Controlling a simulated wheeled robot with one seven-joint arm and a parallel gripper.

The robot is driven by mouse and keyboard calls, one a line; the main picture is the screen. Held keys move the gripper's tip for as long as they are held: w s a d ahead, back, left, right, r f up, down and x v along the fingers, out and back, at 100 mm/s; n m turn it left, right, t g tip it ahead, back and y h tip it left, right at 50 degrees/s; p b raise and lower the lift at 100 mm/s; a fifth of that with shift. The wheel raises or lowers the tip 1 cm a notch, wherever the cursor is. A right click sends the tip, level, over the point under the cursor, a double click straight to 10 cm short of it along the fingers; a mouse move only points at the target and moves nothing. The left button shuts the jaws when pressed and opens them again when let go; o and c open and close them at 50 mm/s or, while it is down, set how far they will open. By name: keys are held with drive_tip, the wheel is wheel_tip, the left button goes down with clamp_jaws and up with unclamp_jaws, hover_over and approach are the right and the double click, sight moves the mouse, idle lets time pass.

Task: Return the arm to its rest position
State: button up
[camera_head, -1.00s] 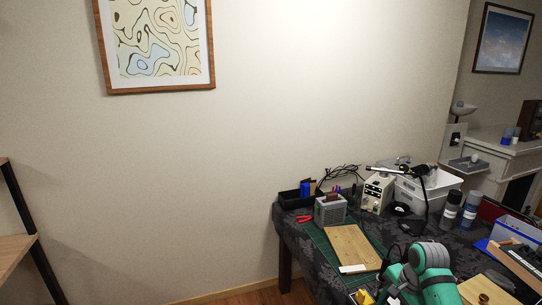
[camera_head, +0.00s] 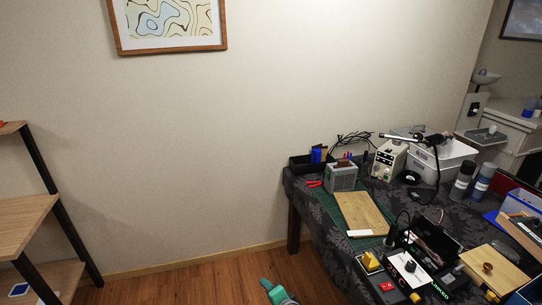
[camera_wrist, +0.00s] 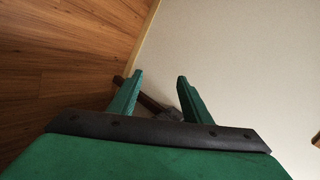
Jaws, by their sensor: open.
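My gripper (camera_wrist: 160,92) shows in the wrist view with its two green fingers apart and nothing between them. Bare wall and wooden floor lie beyond the fingers. In the head view a teal piece of my arm (camera_head: 277,292) shows at the bottom edge, over the floor left of the workbench. The gripper's fingers cannot be made out there.
The workbench (camera_head: 300,205) on the right holds a wooden board (camera_head: 365,213), a grey box (camera_head: 342,177), a black control box with switches (camera_head: 385,285) and white bins (camera_head: 440,160). A shelf (camera_head: 28,220) stands at the left. The floor (camera_head: 190,280) between is clear.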

drive_tip(key=s+a+f+t+h, duration=0.1)
drive_tip(key=s+a+f, duration=0.15)
drive_tip(key=s, duration=0.25)
drive_tip(key=s+a+f+t, duration=0.1)
drive_tip(key=s+a, duration=0.3)
drive_tip(key=s, duration=0.2)
drive_tip(key=s+n+t+h, duration=0.1)
drive_tip(key=s+n+h, duration=0.15)
drive_tip(key=s, duration=1.15)
drive_tip(key=s+d+r+n, duration=0.2)
drive_tip(key=s+r, duration=0.2)
drive_tip(key=s, duration=0.3)
drive_tip(key=s+d+r+n+t+h, duration=0.1)
drive_tip(key=s+d+r+n, duration=0.1)
drive_tip(key=s+r, duration=0.3)
drive_tip(key=s+d+r+n+t, duration=0.1)
drive_tip(key=s+d+r+n, duration=0.2)
drive_tip(key=s, duration=0.7)
drive_tip(key=shift+r+n, duration=0.45)
drive_tip(key=shift+r, duration=0.3)
